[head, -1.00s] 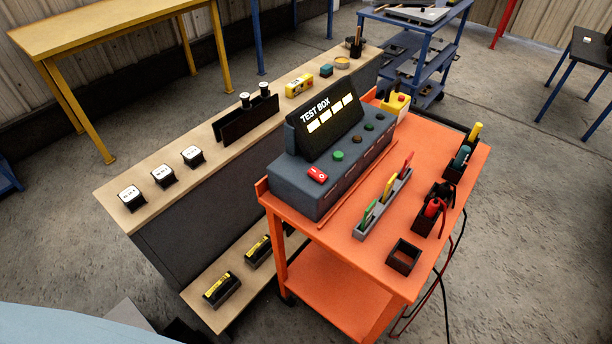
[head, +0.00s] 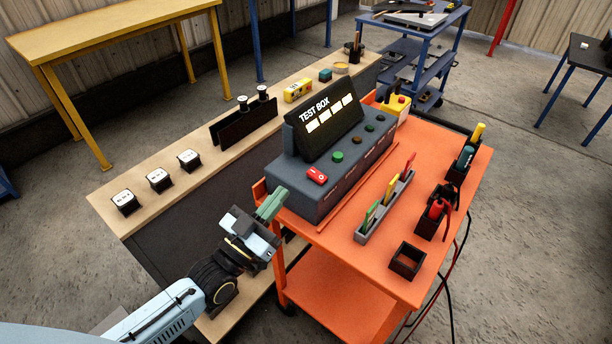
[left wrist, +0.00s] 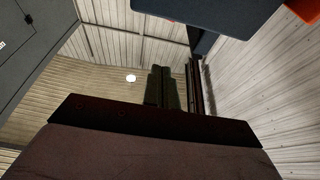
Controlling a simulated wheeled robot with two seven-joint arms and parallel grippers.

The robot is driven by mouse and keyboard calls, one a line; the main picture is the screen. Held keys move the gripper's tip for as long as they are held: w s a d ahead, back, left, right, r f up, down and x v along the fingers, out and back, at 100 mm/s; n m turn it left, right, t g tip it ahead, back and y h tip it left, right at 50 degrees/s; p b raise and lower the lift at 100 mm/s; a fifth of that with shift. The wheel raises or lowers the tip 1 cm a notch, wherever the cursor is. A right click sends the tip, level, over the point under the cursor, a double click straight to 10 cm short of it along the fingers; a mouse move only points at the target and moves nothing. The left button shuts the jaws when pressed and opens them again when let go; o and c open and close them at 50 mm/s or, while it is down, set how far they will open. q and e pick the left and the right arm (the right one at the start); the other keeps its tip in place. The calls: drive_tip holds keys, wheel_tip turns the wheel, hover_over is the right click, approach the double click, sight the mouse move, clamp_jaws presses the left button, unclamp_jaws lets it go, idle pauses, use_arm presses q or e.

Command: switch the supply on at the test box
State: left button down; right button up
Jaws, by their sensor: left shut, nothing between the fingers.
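The test box (head: 300,189) is a dark grey console on the orange cart, with a tilted panel marked TEST BOX (head: 325,120). Its red rocker switch (head: 317,176) sits at the left end of the top face; I cannot tell its position. Green and dark round buttons (head: 338,157) run to the right of it. My left gripper (head: 271,204) is shut and empty, in the air close to the near left corner of the box, left of and below the switch. Its shut fingers (left wrist: 162,88) show in the left wrist view, pointing at walls. My right gripper is not in view.
The orange cart (head: 340,243) also carries a grey rack (head: 386,208) of coloured tools, black holders (head: 407,260) and a yellow box with a red button (head: 396,104). A wooden bench (head: 215,148) with meters stands behind on the left.

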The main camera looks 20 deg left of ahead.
use_arm(q)
drive_tip(key=shift+r, duration=0.1)
wheel_tip(320, 180, up, 5)
drive_tip(key=p, duration=0.5)
drive_tip(key=f+b+v, duration=0.1)
drive_tip(key=b+v, duration=0.1)
drive_tip(key=v, duration=0.8)
drive_tip(key=shift+f, duration=0.15)
drive_tip(key=shift+f, duration=0.1)
